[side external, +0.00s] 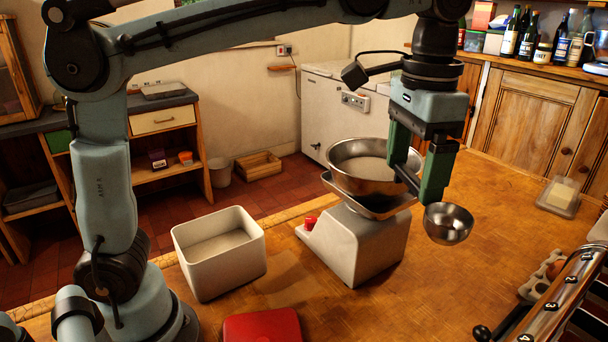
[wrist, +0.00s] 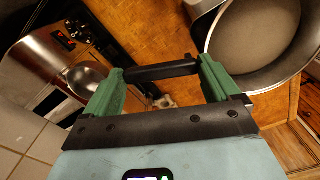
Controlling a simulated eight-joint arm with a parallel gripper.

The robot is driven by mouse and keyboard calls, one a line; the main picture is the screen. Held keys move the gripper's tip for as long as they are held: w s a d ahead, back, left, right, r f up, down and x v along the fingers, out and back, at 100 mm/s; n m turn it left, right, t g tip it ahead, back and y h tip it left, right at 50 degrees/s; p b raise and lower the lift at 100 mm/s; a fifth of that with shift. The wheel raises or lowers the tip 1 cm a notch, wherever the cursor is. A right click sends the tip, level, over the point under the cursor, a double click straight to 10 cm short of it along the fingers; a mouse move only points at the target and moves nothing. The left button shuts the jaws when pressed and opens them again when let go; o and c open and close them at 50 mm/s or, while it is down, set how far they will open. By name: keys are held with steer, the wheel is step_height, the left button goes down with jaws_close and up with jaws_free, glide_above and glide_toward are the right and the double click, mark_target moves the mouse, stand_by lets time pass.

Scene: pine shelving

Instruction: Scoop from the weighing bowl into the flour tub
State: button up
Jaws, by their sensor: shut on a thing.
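The weighing bowl (side external: 365,184) is a wide steel bowl with pale flour in it, on the pan of a white scale (side external: 362,245). It also shows at the upper right in the wrist view (wrist: 268,80). The flour tub (side external: 233,270) is a white open box on the table to the left of the scale, with a pale layer inside. My gripper (side external: 414,183) is shut on the black handle of a steel scoop (side external: 447,224), just right of the weighing bowl. The scoop's cup hangs above the table and shows at the left in the wrist view (wrist: 86,78). I see no flour in it.
A red lidded box (side external: 262,326) lies at the front edge of the view. A butter dish (side external: 559,196) stands at the far right. An egg carton (side external: 540,280) and a metal appliance with a numbered panel (side external: 560,300) stand at the right front. The wooden table between is clear.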

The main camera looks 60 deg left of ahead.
steer(key=w+a+r+n, duration=0.2)
steer(key=w+a+r, duration=0.1)
steer(key=a, duration=0.7)
steer(key=w+a+r+n, duration=0.2)
steer(key=w+a+n, duration=0.15)
steer(key=a, duration=0.65)
steer(key=d+f+y, duration=0.3)
steer(key=f+y, duration=0.3)
steer(key=f, duration=0.1)
steer(key=shift+m, duration=0.45)
step_height(320, 180, up, 9)
steer(key=shift+r, duration=0.15)
stand_by(0.8)
stand_by(0.4)
